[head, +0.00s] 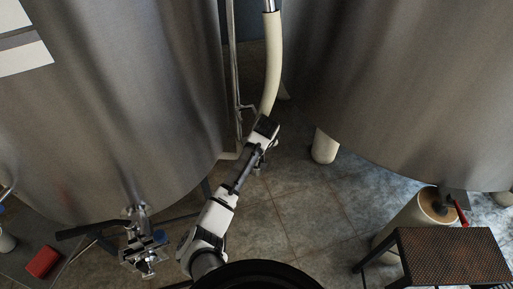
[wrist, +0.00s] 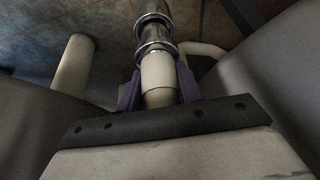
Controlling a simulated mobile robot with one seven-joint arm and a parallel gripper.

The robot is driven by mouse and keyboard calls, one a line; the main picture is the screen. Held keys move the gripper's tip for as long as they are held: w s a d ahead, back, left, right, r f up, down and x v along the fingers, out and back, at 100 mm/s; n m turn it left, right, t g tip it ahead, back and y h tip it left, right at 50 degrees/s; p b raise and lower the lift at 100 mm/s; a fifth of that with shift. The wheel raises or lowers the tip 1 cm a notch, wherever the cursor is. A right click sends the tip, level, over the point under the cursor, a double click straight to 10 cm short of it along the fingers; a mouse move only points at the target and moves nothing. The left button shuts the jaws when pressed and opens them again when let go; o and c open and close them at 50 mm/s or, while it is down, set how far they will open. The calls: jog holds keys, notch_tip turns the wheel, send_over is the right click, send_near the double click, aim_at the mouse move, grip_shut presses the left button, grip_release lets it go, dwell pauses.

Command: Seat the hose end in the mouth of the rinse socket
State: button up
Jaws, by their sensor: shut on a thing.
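A cream hose (head: 273,62) hangs down between the two steel tanks in the head view. My gripper (head: 266,128) is at its lower end. In the wrist view my gripper (wrist: 158,88) has its two purple fingers on either side of the cream hose end (wrist: 156,72) and is shut on it. A shiny ringed metal piece (wrist: 153,28) lies in line with the hose end, just beyond the fingers. I cannot tell whether this is the hose's own fitting or the rinse socket. The socket mouth does not show clearly in either view.
Steel tanks stand at left (head: 110,100) and right (head: 400,90). A thin upright pipe (head: 233,70) runs close left of the hose. A pale tank leg (head: 325,146) stands at right. A valve (head: 140,240) is at lower left, a brown perforated stool (head: 450,255) at lower right.

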jog(key=shift+f+b, duration=0.7)
jog(key=shift+f, duration=0.95)
jog(key=o, duration=1.2)
jog(key=b+v, duration=0.2)
jog(key=v, duration=1.1)
jog(key=shift+s+d+r, duration=0.15)
jog(key=shift+r, duration=0.2)
jog(key=shift+f, duration=0.1)
